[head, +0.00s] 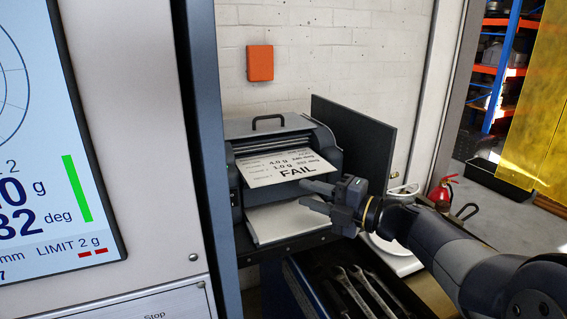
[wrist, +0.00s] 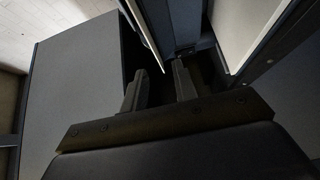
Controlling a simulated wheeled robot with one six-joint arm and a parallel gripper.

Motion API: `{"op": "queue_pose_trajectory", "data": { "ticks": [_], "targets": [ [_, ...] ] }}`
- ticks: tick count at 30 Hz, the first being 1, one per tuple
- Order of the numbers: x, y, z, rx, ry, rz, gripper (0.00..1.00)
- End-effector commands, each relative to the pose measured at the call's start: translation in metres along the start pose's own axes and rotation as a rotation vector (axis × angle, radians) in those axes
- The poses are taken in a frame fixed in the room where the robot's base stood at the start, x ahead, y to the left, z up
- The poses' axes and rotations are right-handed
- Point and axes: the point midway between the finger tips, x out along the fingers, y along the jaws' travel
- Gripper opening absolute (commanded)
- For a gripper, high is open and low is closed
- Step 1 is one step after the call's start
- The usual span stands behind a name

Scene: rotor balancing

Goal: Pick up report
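The report (head: 284,170) is a white sheet printed with "FAIL". It sticks out of the front slot of the dark grey printer (head: 328,141), tilted down towards me. My gripper (head: 307,194) is at the sheet's lower right corner, its fingers pointing left. In the wrist view my gripper (wrist: 160,72) is open with a gap between the fingers. A thin pale edge, which looks like the report (wrist: 146,32), ends near the fingertips, in line with the gap. I cannot tell whether it reaches between them.
A pale output tray (head: 285,222) lies below the sheet. A dark panel (head: 362,140) stands right of the printer. A drawer with several wrenches (head: 352,290) is below. A machine cabinet with a screen (head: 45,140) fills the left.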

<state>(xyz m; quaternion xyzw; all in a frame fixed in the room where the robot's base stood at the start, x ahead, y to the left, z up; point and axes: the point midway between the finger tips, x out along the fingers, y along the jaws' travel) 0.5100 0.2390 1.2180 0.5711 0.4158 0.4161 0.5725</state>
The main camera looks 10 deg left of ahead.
Motion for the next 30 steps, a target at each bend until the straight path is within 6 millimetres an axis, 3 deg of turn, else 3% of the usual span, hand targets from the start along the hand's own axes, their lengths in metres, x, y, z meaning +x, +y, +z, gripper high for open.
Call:
{"op": "queue_pose_trajectory", "data": {
  "ticks": [7, 15, 24, 30],
  "targets": [
    [0.021, 0.004, 0.001, 0.002, 0.002, 0.000, 0.27],
    [0.058, 0.008, 0.003, 0.002, 0.002, 0.001, 0.27],
    [0.062, 0.007, 0.004, 0.002, -0.002, 0.001, 0.27],
    [0.062, 0.007, 0.004, 0.002, -0.002, 0.001, 0.11]
  ]
}}
